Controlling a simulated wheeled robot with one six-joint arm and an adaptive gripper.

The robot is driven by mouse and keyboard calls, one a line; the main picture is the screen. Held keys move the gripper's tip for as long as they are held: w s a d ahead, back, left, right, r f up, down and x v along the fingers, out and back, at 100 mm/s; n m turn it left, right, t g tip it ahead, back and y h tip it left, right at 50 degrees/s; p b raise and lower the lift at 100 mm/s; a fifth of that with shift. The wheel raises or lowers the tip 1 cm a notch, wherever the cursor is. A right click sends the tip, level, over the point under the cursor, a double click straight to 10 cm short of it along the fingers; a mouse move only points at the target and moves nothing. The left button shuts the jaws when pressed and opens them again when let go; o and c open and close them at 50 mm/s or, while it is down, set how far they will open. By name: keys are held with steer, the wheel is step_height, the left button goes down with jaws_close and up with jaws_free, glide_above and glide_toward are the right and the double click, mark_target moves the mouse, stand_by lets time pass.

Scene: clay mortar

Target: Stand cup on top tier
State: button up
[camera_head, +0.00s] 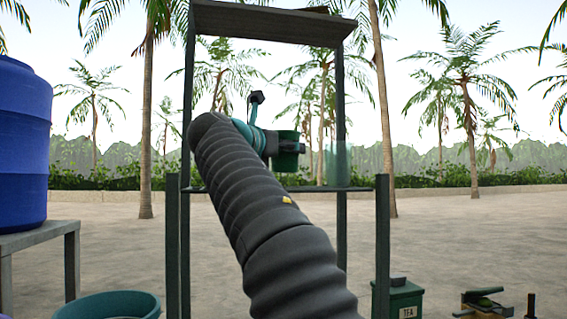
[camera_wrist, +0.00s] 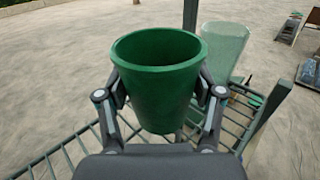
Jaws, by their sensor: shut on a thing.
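The solid green cup (camera_wrist: 158,90) is upright between my two fingers in the wrist view. My gripper (camera_wrist: 161,97) is shut on its sides. In the head view the same cup (camera_head: 288,158) shows at the end of my arm, above the level of the rack's slatted tier (camera_head: 310,189). The tier's bars (camera_wrist: 85,147) run beneath the cup in the wrist view. A pale, see-through green cup shape (camera_head: 340,163) appears at the tier's right part, to the right of the held cup. It also shows behind right in the wrist view (camera_wrist: 227,45).
The rack has dark posts (camera_head: 382,245) and a roof board (camera_head: 272,24) above the tier. A blue barrel (camera_head: 22,145) stands on a table at left. A teal tub (camera_head: 108,305), a green TEA box (camera_head: 402,298) and small items (camera_head: 487,302) are low down.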

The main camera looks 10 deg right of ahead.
mark_target(278, 162)
steer(key=shift+f, duration=1.5)
steer(key=shift+f, duration=0.15)
steer(key=o, duration=1.2)
steer(key=shift+o, duration=0.2)
steer(key=shift+s+a+r, duration=0.1)
steer(key=shift+r, duration=0.1)
steer(key=v, duration=1.2)
